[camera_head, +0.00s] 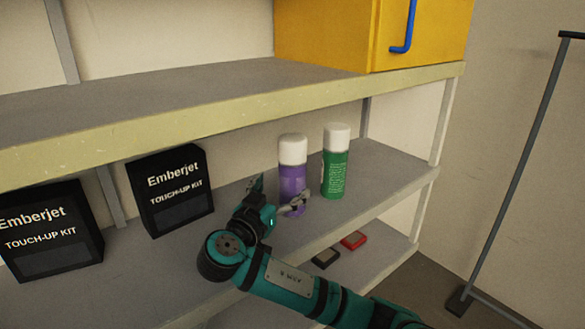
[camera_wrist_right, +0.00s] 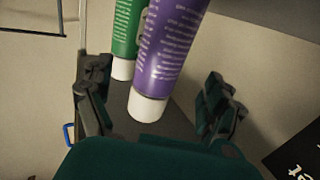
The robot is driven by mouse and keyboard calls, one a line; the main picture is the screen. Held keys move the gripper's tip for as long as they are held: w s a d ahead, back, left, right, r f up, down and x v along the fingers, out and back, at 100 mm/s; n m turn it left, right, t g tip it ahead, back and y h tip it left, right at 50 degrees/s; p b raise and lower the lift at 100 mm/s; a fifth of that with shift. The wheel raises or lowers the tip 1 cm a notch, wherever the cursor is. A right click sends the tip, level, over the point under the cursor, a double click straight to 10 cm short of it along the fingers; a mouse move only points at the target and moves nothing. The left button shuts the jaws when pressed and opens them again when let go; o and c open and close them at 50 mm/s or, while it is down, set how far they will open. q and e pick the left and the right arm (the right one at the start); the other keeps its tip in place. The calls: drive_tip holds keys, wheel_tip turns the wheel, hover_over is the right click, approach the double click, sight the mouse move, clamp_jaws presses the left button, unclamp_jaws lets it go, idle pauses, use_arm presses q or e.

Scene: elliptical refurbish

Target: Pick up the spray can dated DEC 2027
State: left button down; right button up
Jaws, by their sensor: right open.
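A purple spray can (camera_head: 292,183) with a white cap stands upright on the middle shelf. A green spray can (camera_head: 334,175) with a white cap stands upright just right of it. My right gripper (camera_head: 279,195) is open in front of the purple can, near its lower body. In the right wrist view, which looks inverted, the purple can (camera_wrist_right: 170,50) lies between the two spread fingers, with the green can (camera_wrist_right: 126,30) behind it to the left. Both cans show small print, but no date is readable. My left gripper is out of view.
Two black Emberjet touch-up kit boxes (camera_head: 171,189) (camera_head: 50,232) stand left on the same shelf (camera_head: 385,170). A yellow cabinet (camera_head: 325,30) with a blue handle sits on the upper shelf (camera_head: 180,88). Small black (camera_head: 326,257) and red (camera_head: 354,239) items lie on the lower shelf.

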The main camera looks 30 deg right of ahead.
sight(293, 174)
drive_tip(key=shift+p+x, duration=0.4)
drive_tip(key=shift+x, duration=0.6)
drive_tip(key=p+x, duration=0.2)
drive_tip(key=x, duration=0.1)
drive_tip(key=p+x, duration=0.1)
drive_tip(key=shift+w+d+r, duration=0.1)
drive_tip(key=shift+d+r, duration=0.1)
drive_tip(key=shift+r, duration=0.2)
drive_tip(key=shift+w+d+f, duration=0.1)
drive_tip(key=shift+d, duration=0.1)
drive_tip(key=shift+f, duration=0.1)
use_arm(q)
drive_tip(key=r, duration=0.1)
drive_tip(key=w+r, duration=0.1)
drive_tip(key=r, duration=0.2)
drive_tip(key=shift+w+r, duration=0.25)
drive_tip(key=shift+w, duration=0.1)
use_arm(e)
drive_tip(key=shift+a, duration=0.1)
drive_tip(key=shift+c, duration=0.5)
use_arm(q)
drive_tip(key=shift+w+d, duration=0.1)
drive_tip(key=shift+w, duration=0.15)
use_arm(e)
drive_tip(key=c, duration=1.6)
